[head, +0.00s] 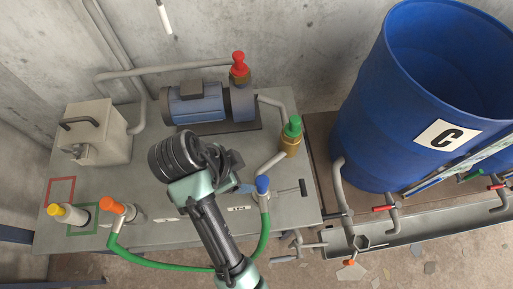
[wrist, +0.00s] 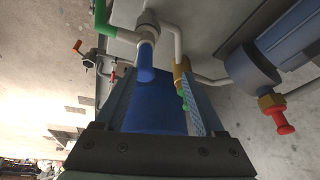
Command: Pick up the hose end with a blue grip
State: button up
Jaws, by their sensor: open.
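In the wrist view the blue grip (wrist: 146,62) shows ahead, between the lines of my two fingers and nearer the left one. My gripper (head: 247,188) is open, just left of the blue grip in the head view. My gripper's fingers also frame the wrist view (wrist: 157,70). I cannot tell whether a finger touches the grip. The wrist and arm hide part of the bench.
An orange-capped hose end (head: 113,205) and a yellow-capped fitting (head: 66,212) stand at the bench's left. A green-capped valve (head: 291,128), a red-capped valve (head: 239,68) and a blue pump (head: 198,107) are behind. A blue drum (head: 375,110) marked C stands right.

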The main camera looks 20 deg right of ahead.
aim_at(266, 187)
jog(key=shift+m+g, duration=0.4)
jog(key=shift+g, duration=0.1)
jog(key=x, duration=0.2)
jog(key=s+x, duration=0.1)
jog(key=x, duration=0.4)
jog(key=shift+s+d+p, duration=0.2)
jog(key=shift+s+p, duration=0.1)
jog(key=shift+s, duration=0.05)
jog(key=x, duration=0.2)
jog(key=p+x, duration=0.1)
jog(key=x, duration=0.1)
jog(key=shift+s+d+r, duration=0.1)
jog(key=shift+d, duration=0.25)
jog(key=shift+d+f, duration=0.2)
jog(key=shift+f, duration=0.3)
grip_shut()
